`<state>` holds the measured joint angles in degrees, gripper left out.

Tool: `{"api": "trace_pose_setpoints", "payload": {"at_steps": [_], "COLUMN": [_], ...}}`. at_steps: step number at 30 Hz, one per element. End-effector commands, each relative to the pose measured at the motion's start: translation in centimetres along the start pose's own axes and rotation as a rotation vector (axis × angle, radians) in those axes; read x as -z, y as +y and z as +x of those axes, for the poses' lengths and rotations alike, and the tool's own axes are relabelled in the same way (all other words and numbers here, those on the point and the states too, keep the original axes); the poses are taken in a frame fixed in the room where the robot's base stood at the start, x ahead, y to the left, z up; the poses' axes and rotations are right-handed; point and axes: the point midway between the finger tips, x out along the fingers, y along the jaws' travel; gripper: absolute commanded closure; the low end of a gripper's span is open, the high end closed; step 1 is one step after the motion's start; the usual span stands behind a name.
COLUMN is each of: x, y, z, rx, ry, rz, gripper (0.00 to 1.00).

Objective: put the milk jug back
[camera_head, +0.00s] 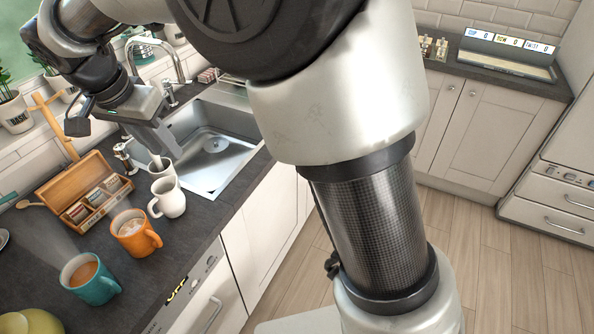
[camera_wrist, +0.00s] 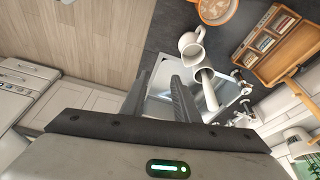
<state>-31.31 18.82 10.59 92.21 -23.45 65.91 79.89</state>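A white handled jug (camera_head: 170,198) stands upright on the dark worktop by the sink's near corner. It also shows in the wrist view (camera_wrist: 188,46). I take the handled one for the milk jug, but cannot be sure. My gripper (camera_head: 163,145) is above the sink's left edge, close to the second vessel. In the wrist view its fingers (camera_wrist: 161,78) are apart with nothing between them, both vessels lying beyond and to the right.
An orange mug (camera_head: 130,230) and a teal mug (camera_head: 88,276), both with drink in them, stand at the front left. An open wooden tea box (camera_head: 70,184) is behind them.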

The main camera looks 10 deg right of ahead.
Motion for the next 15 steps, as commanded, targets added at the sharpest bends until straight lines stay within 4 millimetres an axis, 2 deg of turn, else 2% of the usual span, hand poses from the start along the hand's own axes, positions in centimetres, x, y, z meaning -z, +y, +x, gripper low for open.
{"api": "trace_pose_setpoints", "payload": {"at_steps": [1,3,6,9,12,15], "x": [1.9,3.3,4.1,3.4,1.9,0.1], "y": [4.0,8.7,15.4,21.6,26.5,29.9], "z": [-1.6,-3.0,-4.4,-5.2,-5.3,-5.0], "rx": [0.017,0.041,0.08,0.122,0.161,0.193], "ry": [0.002,0.002,0.01,0.034,0.069,0.11], "rz": [-0.028,-0.091,-0.174,-0.254,-0.326,-0.386], "gripper": [0.72,0.72,0.72,0.72,0.72,0.72]}}
